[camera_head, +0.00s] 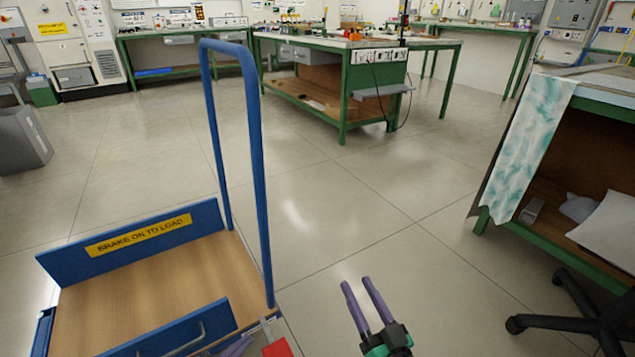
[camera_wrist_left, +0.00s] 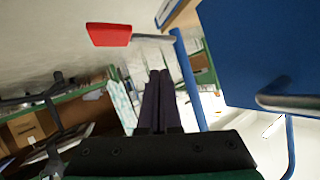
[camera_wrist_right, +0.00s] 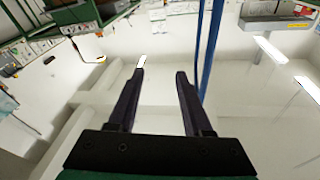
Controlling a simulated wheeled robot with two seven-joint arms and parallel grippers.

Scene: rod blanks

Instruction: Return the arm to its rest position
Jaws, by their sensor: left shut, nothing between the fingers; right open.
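My left gripper (camera_head: 237,346) shows only as a bit of purple finger at the bottom edge of the head view, beside the trolley's blue front panel. In the left wrist view its two dark fingers (camera_wrist_left: 158,75) lie together, shut and empty. My right gripper (camera_head: 356,283) is over bare floor right of the trolley, with its purple fingers apart. In the right wrist view its fingers (camera_wrist_right: 160,74) are open with nothing between them. The rest of both arms is mostly out of view.
A blue trolley (camera_head: 140,290) with a wooden deck and tall handle stands at left. A red-ended lever (camera_head: 277,347) juts from it, also in the left wrist view (camera_wrist_left: 108,35). A green-framed bench (camera_head: 590,255) and black chair base (camera_head: 580,320) stand right. The middle floor is clear.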

